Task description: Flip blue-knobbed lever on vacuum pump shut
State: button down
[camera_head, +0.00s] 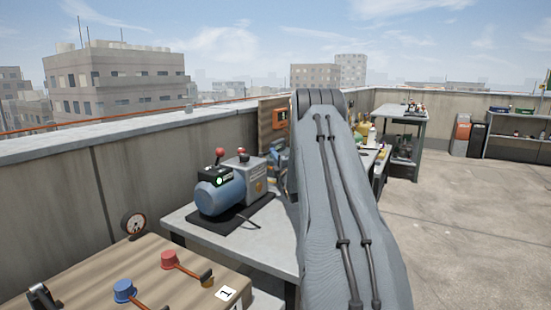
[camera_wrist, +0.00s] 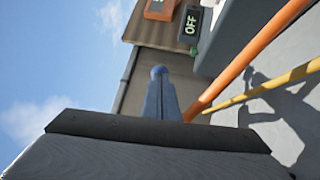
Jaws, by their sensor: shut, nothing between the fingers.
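In the head view a vacuum pump (camera_head: 218,195) with a blue motor and a grey block stands on a dark mat on the grey bench. Two red-knobbed levers (camera_head: 220,152) rise from it. My arm covers the middle of this view and hides my gripper. In the wrist view my gripper (camera_wrist: 161,84) is shut and empty, its narrow fingers pointing away from the camera. A round blue knob (camera_wrist: 159,70) shows right at the fingertips; I cannot tell whether they touch. The lever below it is hidden behind the fingers.
In the wrist view, an OFF display (camera_wrist: 191,22), an orange device (camera_wrist: 160,9), an orange hose (camera_wrist: 250,55) and a yellow hose (camera_wrist: 270,84) lie near. In the head view, a wooden panel (camera_head: 110,265) with red and blue valves stands front left.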

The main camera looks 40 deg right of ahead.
jog(key=shift+w, duration=0.15)
jog(key=b, duration=0.1)
jog(key=w+r+b, duration=0.1)
jog(key=b, duration=0.1)
jog(key=shift+d, duration=0.3)
jog(key=d+v, duration=0.2)
jog(key=v, duration=1.2)
jog(key=shift+s+f, duration=0.4)
jog(key=shift+f, duration=0.05)
jog(key=shift+a, duration=0.15)
